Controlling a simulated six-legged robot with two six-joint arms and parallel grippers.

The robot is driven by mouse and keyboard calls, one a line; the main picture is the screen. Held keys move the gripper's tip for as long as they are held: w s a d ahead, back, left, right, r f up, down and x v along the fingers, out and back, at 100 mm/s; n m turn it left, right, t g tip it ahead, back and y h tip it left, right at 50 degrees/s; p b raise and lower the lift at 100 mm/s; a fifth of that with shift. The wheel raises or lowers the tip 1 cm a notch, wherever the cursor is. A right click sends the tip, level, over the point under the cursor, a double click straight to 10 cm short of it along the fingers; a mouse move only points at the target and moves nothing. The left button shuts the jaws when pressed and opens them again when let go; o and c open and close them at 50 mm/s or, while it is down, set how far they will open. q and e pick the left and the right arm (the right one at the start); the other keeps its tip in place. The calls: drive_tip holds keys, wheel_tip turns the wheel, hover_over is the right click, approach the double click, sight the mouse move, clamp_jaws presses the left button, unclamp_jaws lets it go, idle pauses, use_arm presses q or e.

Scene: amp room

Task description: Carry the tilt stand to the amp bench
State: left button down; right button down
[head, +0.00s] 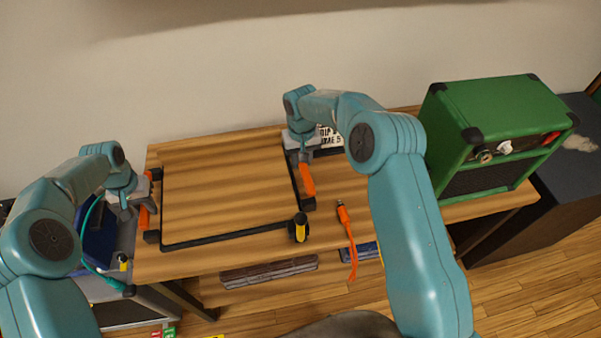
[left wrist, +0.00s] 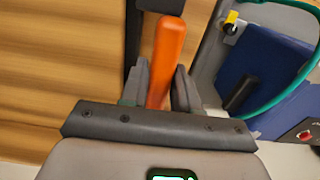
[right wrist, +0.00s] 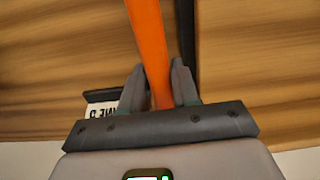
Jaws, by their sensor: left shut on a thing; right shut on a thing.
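The tilt stand is a black rectangular frame (head: 225,237) with an orange grip on each side, over the left part of the wooden bench (head: 400,222). I cannot tell whether it rests on the top or hovers just above it. My left gripper (head: 143,203) is shut on the left orange grip, which shows between its fingers in the left wrist view (left wrist: 166,60). My right gripper (head: 304,163) is shut on the right orange grip, seen in the right wrist view (right wrist: 149,45). The stand's back edge is hard to make out.
A green amp (head: 490,130) stands at the bench's right end, with a dark cabinet (head: 575,170) beyond it.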

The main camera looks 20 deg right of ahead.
use_arm(q)
drive_tip(key=shift+f+b, duration=0.5)
drive_tip(key=shift+f, duration=0.1)
use_arm(e)
drive_tip(key=shift+f, duration=0.6)
use_arm(q)
drive_tip(key=c, duration=0.8)
unclamp_jaws()
drive_tip(key=shift+r, duration=0.15)
use_arm(e)
drive_tip(key=c, duration=0.8)
unclamp_jaws()
drive_tip(key=shift+r, duration=0.15)
use_arm(q)
drive_tip(key=shift+s+r, duration=0.1)
drive_tip(key=shift+s, duration=0.05)
use_arm(e)
drive_tip(key=shift+s+r, duration=0.1)
drive_tip(key=shift+s, duration=0.05)
drive_tip(key=shift+r, duration=0.15)
use_arm(q)
wheel_tip(320, 180, up, 12)
drive_tip(key=shift+f, duration=0.1)
use_arm(e)
wheel_tip(320, 180, up, 12)
drive_tip(key=shift+f, duration=0.2)
